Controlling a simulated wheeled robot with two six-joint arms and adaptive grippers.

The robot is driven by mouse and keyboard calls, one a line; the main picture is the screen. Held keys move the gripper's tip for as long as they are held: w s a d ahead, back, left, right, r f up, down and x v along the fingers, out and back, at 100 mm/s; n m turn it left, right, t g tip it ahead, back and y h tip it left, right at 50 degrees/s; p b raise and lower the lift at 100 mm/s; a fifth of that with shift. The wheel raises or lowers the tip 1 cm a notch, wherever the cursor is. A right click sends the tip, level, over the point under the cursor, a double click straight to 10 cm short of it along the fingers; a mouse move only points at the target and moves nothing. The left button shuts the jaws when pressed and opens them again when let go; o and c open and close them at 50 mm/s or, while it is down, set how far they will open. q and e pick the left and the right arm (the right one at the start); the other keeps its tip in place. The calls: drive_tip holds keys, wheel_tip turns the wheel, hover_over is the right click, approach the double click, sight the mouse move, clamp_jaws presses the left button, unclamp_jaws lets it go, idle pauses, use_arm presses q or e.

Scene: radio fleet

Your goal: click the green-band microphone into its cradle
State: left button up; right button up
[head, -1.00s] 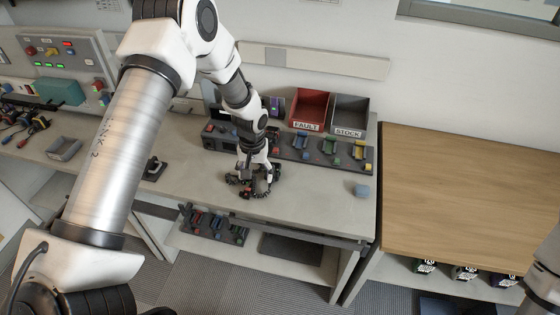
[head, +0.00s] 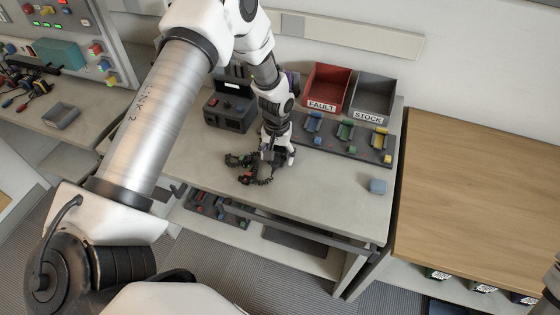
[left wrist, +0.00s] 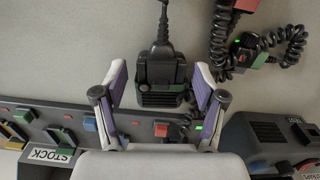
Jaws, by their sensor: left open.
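My left gripper (head: 277,160) is over the workbench, close to the coiled-cord microphones (head: 247,175). In the left wrist view my left gripper (left wrist: 160,88) is open, with a black microphone (left wrist: 160,75) between its two fingers and a gap on each side. This microphone shows a dim green strip at its lower edge. Its cord runs to the top of that view. A green cradle (head: 345,130) stands on the dark rack, between a blue cradle (head: 313,123) and a yellow cradle (head: 379,139). My right gripper is out of view.
A red FAULT bin (head: 326,88) and a grey STOCK bin (head: 372,94) stand behind the rack. A black radio unit (head: 230,112) is left of my gripper. The bench front is mostly clear.

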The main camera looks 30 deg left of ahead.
sight(276, 157)
use_arm(q)
drive_tip(key=shift+s+f, duration=0.2)
drive_tip(key=shift+f, duration=0.1)
drive_tip(key=shift+w, duration=0.1)
idle(0.3)
drive_tip(key=c, duration=1)
drive_tip(key=shift+o, duration=0.2)
wheel_tip(276, 157, up, 5)
drive_tip(key=p, duration=0.4)
drive_tip(key=shift+r+p, duration=0.1)
drive_tip(key=shift+p, duration=0.25)
